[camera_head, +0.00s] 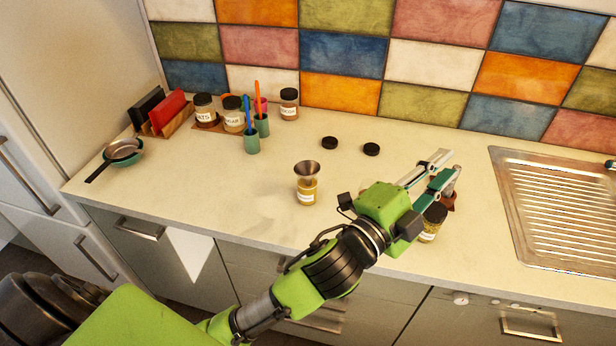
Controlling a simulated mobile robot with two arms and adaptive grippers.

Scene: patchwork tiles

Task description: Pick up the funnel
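A metal funnel (307,170) with a wide dark mouth sits upright on top of a labelled jar (307,194) with yellowish contents, near the middle of the counter. My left gripper (447,166) reaches over the counter to the right of the funnel, well apart from it. Its two fingers are spread, and I see nothing held between them. My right gripper is out of view.
A dark-lidded jar (433,222) stands below my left gripper, partly hidden. Two black lids (329,143) lie behind the funnel. Labelled jars (233,116), cups and a pan (122,150) are at left; a steel sink (555,215) is at right.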

